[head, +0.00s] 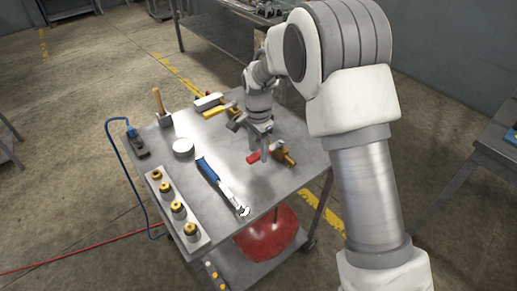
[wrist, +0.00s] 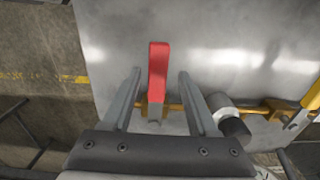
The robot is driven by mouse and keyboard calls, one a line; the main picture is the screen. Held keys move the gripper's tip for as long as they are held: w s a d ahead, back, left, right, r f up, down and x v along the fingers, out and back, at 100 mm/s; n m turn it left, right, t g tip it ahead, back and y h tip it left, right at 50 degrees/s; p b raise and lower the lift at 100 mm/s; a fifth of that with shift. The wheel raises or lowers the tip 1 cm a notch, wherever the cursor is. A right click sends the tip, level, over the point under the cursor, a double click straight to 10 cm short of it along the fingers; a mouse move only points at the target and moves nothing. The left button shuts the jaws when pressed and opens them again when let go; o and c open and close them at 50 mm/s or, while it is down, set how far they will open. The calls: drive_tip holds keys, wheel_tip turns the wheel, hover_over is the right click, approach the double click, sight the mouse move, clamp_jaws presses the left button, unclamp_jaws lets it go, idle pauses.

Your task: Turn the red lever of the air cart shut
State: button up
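The air cart (head: 215,150) is a metal table with a brass valve (head: 284,154) near its right side. The red lever (head: 254,157) shows beside my gripper (head: 260,146), partly hidden by it. In the wrist view the red lever (wrist: 158,68) points away from me, roughly across the brass pipe (wrist: 174,107). My gripper (wrist: 160,76) is open there, with one finger on each side of the lever and visible gaps between. The lever's height relative to the fingertips is hard to judge.
A blue-handled wrench (head: 218,183), a white roll (head: 183,147), a hammer (head: 161,108) and a strip of brass fittings (head: 172,205) lie on the cart top. A red tank (head: 266,236) sits on the lower shelf. A blue hose (head: 119,160) hangs off the left edge.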

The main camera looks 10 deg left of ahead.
sight(259, 153)
wheel_tip(259, 153, up, 17)
drive_tip(key=p, duration=0.2)
drive_tip(key=shift+r, duration=0.2)
drive_tip(key=shift+d, duration=0.1)
idle(0.4)
drive_tip(key=s+d+r+n+t+p, duration=0.2)
drive_tip(key=s+d+r+n, duration=0.2)
drive_tip(key=s+d+r, duration=0.8)
drive_tip(key=s+d+n+t, duration=0.1)
drive_tip(key=s+d+n, duration=0.1)
drive_tip(key=s+d, duration=0.3)
drive_tip(key=s+d+f+n+t+p, duration=0.1)
drive_tip(key=s+d+n+t, duration=0.1)
drive_tip(key=s, duration=0.7)
drive_tip(key=d+n, duration=0.1)
drive_tip(key=d, duration=0.1)
drive_tip(key=shift+d+f+t, duration=0.3)
drive_tip(key=shift+d, duration=0.1)
drive_tip(key=shift+s, duration=0.1)
